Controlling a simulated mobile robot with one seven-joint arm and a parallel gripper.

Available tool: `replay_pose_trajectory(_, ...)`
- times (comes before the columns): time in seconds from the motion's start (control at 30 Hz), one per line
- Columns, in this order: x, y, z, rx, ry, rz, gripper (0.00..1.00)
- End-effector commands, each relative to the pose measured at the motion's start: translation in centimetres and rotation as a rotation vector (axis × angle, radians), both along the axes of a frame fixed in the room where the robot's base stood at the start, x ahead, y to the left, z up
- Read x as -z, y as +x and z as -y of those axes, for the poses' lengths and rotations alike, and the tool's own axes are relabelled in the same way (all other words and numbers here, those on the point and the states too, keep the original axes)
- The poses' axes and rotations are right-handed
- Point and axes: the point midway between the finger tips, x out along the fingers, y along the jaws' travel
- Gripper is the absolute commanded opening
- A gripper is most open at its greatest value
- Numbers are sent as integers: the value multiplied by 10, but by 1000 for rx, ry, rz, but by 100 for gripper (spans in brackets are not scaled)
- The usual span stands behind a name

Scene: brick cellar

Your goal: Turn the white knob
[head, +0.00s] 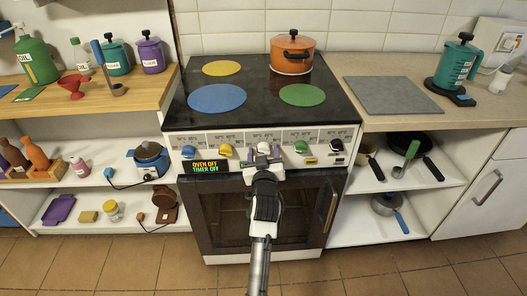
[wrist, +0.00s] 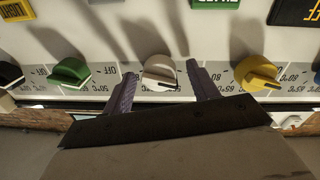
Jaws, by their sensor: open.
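The white knob (head: 263,148) is the middle one in the row on the stove's front panel. In the wrist view the white knob (wrist: 158,70) shows between my two purple fingers, with a dark pointer mark on it. My gripper (head: 263,157) is at the panel in front of this knob. In the wrist view my gripper (wrist: 161,78) is open, one finger on each side of the knob, with gaps visible. Whether the fingertips reach past the knob's face is hard to tell.
The green knob (wrist: 70,72) and yellow knob (wrist: 256,73) flank the white one closely. The blue knob (head: 188,151) and black knob (head: 337,145) sit at the row's ends. The oven door (head: 225,215) is below. An orange pot (head: 292,55) stands on the cooktop.

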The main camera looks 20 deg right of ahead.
Motion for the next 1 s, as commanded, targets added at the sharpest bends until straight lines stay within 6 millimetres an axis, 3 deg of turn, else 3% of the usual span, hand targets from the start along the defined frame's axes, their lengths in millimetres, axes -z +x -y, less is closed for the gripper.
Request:
replay_pose_trajectory(0.3,0,2,1,0,0,-1,59)
replay_pose_trajectory(0.63,0,2,1,0,0,-1,16)
replay_pose_trajectory(1.0,0,2,1,0,63,17,15)
